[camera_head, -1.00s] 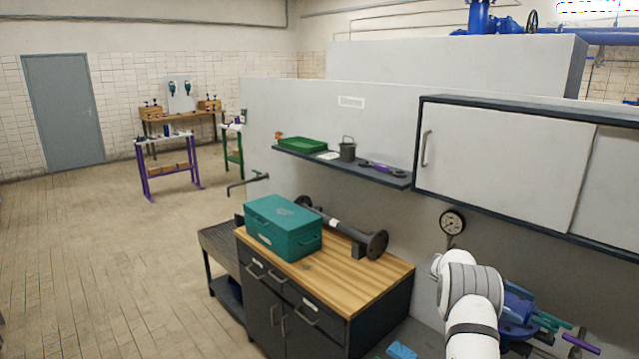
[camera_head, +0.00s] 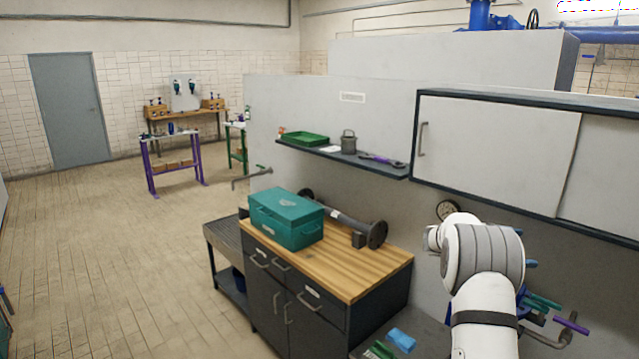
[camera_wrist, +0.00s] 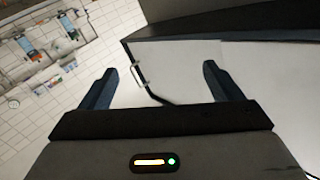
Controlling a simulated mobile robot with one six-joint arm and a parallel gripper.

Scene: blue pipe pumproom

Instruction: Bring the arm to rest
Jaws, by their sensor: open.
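My gripper (camera_wrist: 160,88) shows in the wrist view with its two dark fingers spread wide apart. It is open, with nothing between the fingers. Beyond it are the wall cabinet's pale door (camera_wrist: 185,68) and handle, seen tilted. In the head view my white arm rises at the lower right, in front of the wall below the cabinet (camera_head: 497,150). The gripper itself does not show in the head view.
A teal toolbox (camera_head: 287,222) and a dark flanged pipe (camera_head: 345,222) sit on the wooden-topped bench (camera_head: 345,275). A shelf (camera_head: 340,157) holds a green tray (camera_head: 304,139). A blue vise, partly hidden, is behind my arm. Open floor (camera_head: 110,250) lies at left.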

